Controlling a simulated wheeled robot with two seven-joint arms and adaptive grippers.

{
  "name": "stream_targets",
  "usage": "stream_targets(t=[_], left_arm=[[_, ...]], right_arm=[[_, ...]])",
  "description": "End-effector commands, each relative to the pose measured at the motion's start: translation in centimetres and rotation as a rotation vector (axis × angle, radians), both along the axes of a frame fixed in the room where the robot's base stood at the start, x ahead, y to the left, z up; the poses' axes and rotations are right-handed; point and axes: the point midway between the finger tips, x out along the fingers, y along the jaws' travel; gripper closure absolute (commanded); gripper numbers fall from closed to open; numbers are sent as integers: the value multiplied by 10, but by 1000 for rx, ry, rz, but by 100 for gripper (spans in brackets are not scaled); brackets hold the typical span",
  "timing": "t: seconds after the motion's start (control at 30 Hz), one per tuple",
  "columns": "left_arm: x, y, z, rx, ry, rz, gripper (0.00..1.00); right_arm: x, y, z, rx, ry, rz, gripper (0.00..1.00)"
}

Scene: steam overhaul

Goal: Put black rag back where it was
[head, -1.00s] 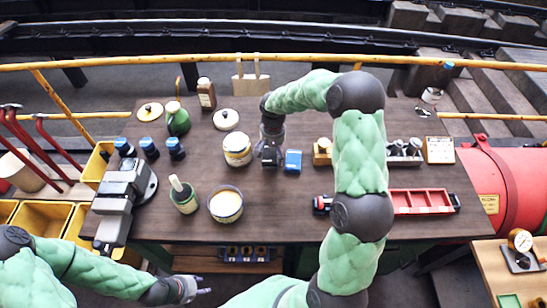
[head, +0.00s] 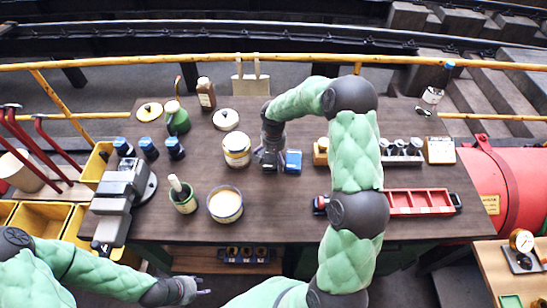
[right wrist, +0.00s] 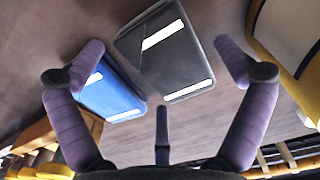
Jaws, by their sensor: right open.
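The black rag (right wrist: 165,55) is a dark flat folded piece with white stripes. In the right wrist view it lies on the brown tabletop, between the spread fingers of my right gripper (right wrist: 160,75). A blue folded rag (right wrist: 110,95) lies close beside it, partly behind the left finger; it also shows in the head view (head: 293,161). In the head view my right gripper (head: 268,158) points down over the table and largely hides the black rag. It is open, with no grip on the rag visible. My left gripper (head: 198,288) hangs empty in front of the table; its finger opening is unclear.
A white tin (head: 236,151) stands just left of my right gripper. An open tin (head: 225,204) and a green pot (head: 183,197) stand nearer the front. A wooden block (head: 320,153) and a red tray (head: 420,201) are to the right. Bare tabletop lies in front of the rags.

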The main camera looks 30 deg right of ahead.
Motion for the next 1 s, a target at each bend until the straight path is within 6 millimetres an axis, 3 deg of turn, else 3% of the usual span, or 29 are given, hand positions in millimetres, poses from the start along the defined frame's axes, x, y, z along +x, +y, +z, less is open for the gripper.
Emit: stream_targets(t=[0.27, 0.7, 1.0], left_arm=[[0, 0, 4, 0, 0, 0, 60], [0, 0, 15, 0, 0, 0, 60], [0, 0, 18, 0, 0, 0, 60]], right_arm=[[1, 0, 9, -1, -3, 0, 0], [0, 0, 91, -1, -4, 1, 0], [0, 0, 121, 0, -1, -1, 0]])
